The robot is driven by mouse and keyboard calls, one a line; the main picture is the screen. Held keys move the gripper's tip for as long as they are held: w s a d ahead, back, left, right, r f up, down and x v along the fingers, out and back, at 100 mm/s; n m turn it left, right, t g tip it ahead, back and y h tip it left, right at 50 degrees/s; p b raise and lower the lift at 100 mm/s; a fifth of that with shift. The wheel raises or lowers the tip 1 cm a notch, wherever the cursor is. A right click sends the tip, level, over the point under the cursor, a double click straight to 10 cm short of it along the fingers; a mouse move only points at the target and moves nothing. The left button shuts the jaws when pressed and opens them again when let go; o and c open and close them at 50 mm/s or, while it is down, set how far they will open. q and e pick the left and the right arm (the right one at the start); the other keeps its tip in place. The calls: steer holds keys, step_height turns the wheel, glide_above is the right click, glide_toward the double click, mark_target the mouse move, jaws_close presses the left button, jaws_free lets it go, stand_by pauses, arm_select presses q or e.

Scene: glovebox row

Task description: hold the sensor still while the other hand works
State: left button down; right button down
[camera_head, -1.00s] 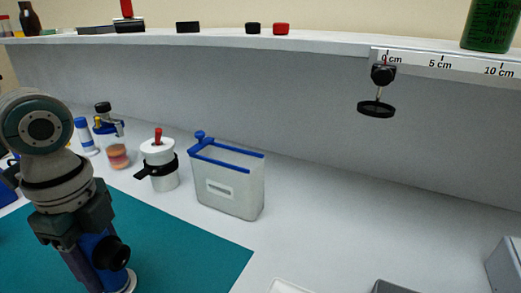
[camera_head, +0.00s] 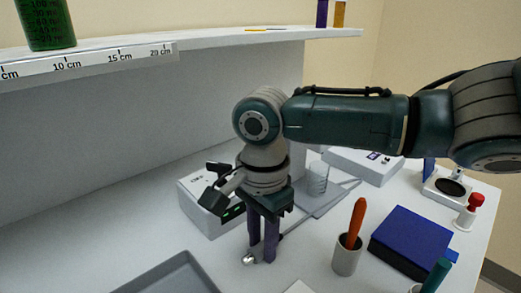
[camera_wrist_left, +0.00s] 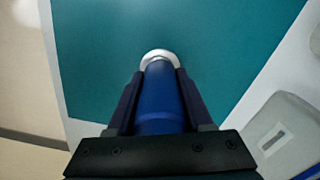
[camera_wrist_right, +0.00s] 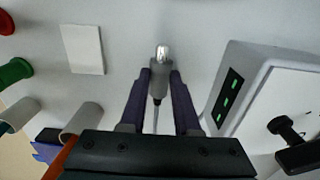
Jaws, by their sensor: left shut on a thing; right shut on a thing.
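My right gripper (camera_head: 262,250) is shut on a small grey probe (camera_wrist_right: 160,66) with a clear glass tip, which looks like the sensor. In the right wrist view a thin cable runs back from it between the fingers. In the head view the probe (camera_head: 249,258) shows at the fingertips, low over the white bench; I cannot tell whether it touches. My left gripper (camera_wrist_left: 158,72) shows only in its wrist view. It is shut on a blue cylinder (camera_wrist_left: 160,100) with a pale round end, over the teal mat (camera_wrist_left: 225,40).
A grey box (camera_head: 196,205) with green lights stands close behind the right gripper. A beaker (camera_head: 318,179), a cup with an orange stick (camera_head: 346,257) and a blue box (camera_head: 410,238) stand to the right. A grey tray (camera_head: 170,277) lies at front left. A shelf (camera_head: 110,72) overhangs the back.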

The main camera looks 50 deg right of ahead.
mark_target(262, 244)
steer(key=shift+r, duration=0.15)
arm_select(q)
steer(key=shift+c, duration=1.1)
jaws_free()
arm_select(e)
step_height(262, 244, up, 10)
arm_select(q)
step_height(262, 244, up, 12)
